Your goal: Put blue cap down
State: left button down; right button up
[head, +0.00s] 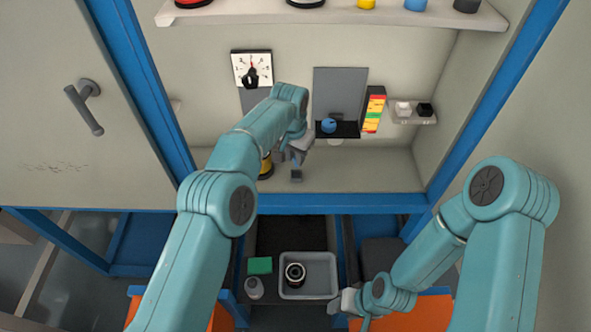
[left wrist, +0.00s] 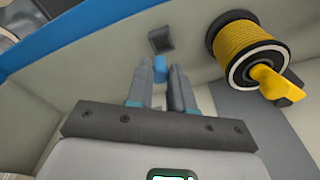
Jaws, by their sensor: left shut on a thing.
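My left gripper (head: 294,163) reaches into the cabinet and points down over its floor. In the left wrist view its two fingers (left wrist: 162,82) are shut on the small blue cap (left wrist: 160,63), which shows between the fingertips. The cap is hidden in the head view. A small dark grey block (left wrist: 161,38) shows just past the cap; I cannot tell whether they touch. My right gripper (head: 345,302) is low, outside the cabinet, near the grey tray; its jaws are too small to read.
A yellow spool (left wrist: 245,42) stands close to my left gripper. A black ledge with a blue knob (head: 328,125) and a dial (head: 252,69) are on the back wall. The grey tray (head: 309,292) holds a dark round part. The cabinet floor to the right (head: 370,178) is clear.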

aim_at(295, 165)
pick_arm(q)
notch_tip(295, 165, down, 5)
jog(key=shift+r+p, duration=0.1)
jog(key=shift+p, duration=0.4)
jog(key=shift+w+f, duration=0.1)
jog(key=shift+f, duration=0.3)
jog(key=shift+f, duration=0.1)
jog(key=c, duration=1)
grip_release()
jog(key=shift+f, duration=0.1)
